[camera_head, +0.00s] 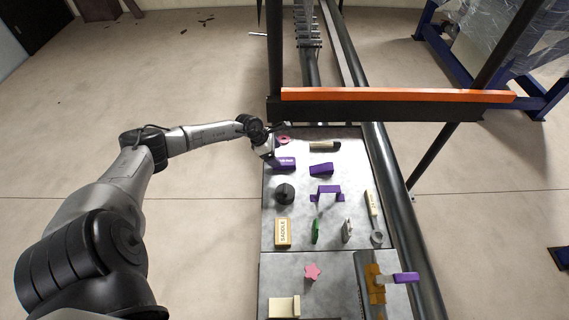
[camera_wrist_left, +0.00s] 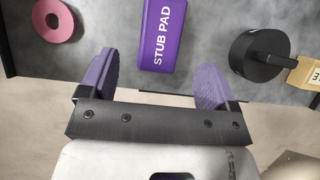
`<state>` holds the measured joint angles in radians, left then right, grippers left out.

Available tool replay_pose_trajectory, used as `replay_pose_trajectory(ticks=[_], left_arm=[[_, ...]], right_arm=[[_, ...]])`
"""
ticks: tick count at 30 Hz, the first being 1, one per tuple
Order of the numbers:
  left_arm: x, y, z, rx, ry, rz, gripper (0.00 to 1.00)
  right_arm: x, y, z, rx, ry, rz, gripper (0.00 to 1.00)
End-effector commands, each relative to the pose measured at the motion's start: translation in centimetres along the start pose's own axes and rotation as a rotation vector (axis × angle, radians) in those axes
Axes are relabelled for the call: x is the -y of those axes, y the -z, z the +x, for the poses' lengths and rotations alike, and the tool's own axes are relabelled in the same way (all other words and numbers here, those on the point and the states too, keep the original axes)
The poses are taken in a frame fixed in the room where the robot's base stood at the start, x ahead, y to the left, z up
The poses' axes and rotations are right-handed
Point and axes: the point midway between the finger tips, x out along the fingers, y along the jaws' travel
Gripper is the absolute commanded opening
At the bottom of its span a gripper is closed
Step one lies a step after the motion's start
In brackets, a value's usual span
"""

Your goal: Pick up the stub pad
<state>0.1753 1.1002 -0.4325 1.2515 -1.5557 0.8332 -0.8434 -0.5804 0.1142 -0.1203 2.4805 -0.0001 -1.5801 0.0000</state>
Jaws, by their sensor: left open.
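The stub pad (camera_wrist_left: 165,30) is a purple block with white lettering, lying on the grey metal table. In the left wrist view it is at the top centre, cut off by the frame edge. In the head view the stub pad (camera_head: 288,164) shows at the table's left side, partly hidden by my left gripper. My left gripper (camera_head: 272,158) is at the table's left edge, beside the pad. In the wrist view its purple-padded fingers (camera_wrist_left: 154,82) are apart and empty, with the pad beyond their tips, roughly in line with the gap. My right gripper is not in view.
A pink ring (camera_wrist_left: 55,20) and a black round piece with a handle (camera_wrist_left: 258,55) flank the pad. A purple wedge (camera_head: 321,170), a purple bracket (camera_head: 327,191) and a saddle block (camera_head: 283,232) lie nearby. An orange-topped beam (camera_head: 400,96) crosses behind the table.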

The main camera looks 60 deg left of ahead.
Motion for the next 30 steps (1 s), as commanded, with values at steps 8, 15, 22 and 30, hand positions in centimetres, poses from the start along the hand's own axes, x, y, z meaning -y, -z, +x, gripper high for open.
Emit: replay_pose_trajectory(ticks=[8,15,22,30], left_arm=[[0.1,-0.6,2.5,0.004,0.001,-0.002,0.83],[0.1,-0.6,5.0,0.002,0.000,-0.002,0.83],[0.1,-0.6,5.4,0.000,0.000,0.000,0.83],[0.1,-0.6,5.3,0.001,0.000,0.000,0.67]], right_arm=[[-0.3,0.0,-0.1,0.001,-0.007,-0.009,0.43],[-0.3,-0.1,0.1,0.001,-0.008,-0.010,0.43],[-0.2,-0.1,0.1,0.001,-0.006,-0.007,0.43],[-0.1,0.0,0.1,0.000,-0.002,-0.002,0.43]])
